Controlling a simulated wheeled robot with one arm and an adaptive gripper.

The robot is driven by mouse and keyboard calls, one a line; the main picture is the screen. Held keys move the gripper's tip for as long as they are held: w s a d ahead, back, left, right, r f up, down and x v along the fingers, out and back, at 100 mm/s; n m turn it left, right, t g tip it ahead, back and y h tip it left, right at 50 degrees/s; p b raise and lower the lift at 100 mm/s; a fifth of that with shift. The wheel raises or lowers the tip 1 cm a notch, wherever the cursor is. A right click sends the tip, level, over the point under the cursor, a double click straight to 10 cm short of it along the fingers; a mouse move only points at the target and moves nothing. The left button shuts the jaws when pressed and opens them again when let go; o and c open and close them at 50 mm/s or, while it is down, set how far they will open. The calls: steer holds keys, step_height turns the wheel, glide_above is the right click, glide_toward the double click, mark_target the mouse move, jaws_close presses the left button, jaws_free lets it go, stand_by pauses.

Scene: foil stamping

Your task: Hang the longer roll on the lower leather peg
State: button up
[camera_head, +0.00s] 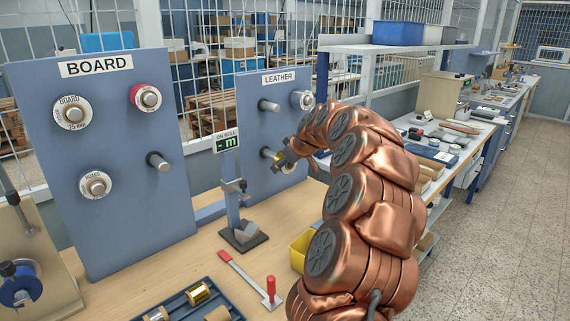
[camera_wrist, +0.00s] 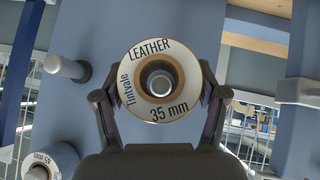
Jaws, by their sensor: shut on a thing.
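My gripper (camera_head: 282,160) is at the lower part of the blue LEATHER panel (camera_head: 257,129). In the wrist view my gripper's fingers (camera_wrist: 161,100) are shut on a roll (camera_wrist: 137,95) with a white end face marked LEATHER, 35 mm. The round tip of the lower leather peg (camera_wrist: 160,85) shows inside the roll's core, so the roll is around the peg; how far on, I cannot tell. The upper leather peg (camera_head: 268,105) is bare. A second roll (camera_head: 303,100) hangs to its right and shows partly in the wrist view (camera_wrist: 42,168).
The BOARD panel (camera_head: 118,215) holds several rolls and a bare peg (camera_head: 158,161). A stand with a display (camera_head: 228,142) is left of my gripper. A blue tray (camera_head: 178,312) with rolls, a red-handled tool (camera_head: 250,280) and a yellow bin (camera_head: 300,250) are at the front.

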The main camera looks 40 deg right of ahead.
mark_target(272, 152)
steer(key=shift+w+d+r, duration=0.1)
steer(key=shift+w, duration=3.5)
steer(key=o, duration=1.3)
steer(key=v, duration=1)
steer(key=shift+s+r, duration=0.1)
steer(key=shift+s, duration=0.05)
steer(key=shift+v, duration=0.75)
